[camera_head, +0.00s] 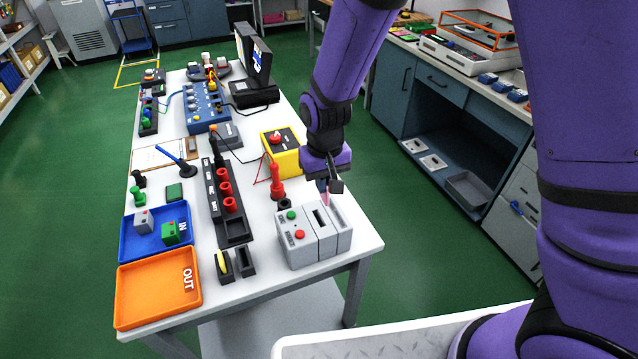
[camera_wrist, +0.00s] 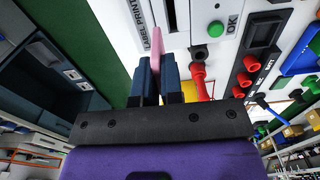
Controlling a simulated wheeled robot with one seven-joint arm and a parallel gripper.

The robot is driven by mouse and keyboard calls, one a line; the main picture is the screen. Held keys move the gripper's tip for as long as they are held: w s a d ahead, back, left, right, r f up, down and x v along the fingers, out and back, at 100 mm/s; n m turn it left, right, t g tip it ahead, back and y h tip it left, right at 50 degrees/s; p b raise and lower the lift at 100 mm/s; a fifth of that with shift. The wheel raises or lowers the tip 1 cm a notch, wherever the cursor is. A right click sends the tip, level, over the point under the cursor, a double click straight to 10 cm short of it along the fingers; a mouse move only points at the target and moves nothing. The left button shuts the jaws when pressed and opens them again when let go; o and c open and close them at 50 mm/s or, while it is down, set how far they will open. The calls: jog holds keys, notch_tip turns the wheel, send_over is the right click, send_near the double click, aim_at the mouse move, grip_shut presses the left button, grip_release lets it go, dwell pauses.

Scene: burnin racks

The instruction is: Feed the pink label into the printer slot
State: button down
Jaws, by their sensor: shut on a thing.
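My gripper (camera_head: 335,187) is shut on the thin pink label (camera_head: 325,199), which points down over the right part of the grey printer unit (camera_head: 340,232). In the wrist view the pink label (camera_wrist: 155,50) stands out between the blue fingers of my gripper (camera_wrist: 159,82). Its far end lies beside the "LABEL PRINTER" lettering. I cannot tell whether the label's tip touches the printer.
The grey unit has a green and a red button (camera_head: 300,234). A red plug (camera_head: 277,185) and a yellow box (camera_head: 280,150) stand behind it. A black rack (camera_head: 232,231), a blue tray (camera_head: 128,245) and an orange tray (camera_head: 125,300) are to the left.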

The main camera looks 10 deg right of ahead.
jog(key=s+a, duration=0.1)
jog(key=s, duration=0.1)
send_over(319, 211)
jog(key=s, duration=0.2)
jog(key=shift+s+a+f, duration=0.1)
jog(key=shift+a+f, duration=0.1)
jog(key=shift+f, duration=1.7)
jog(key=shift+f, duration=2.1)
jog(key=c, duration=1.2)
grip_release()
jog(key=shift+r, duration=5.4)
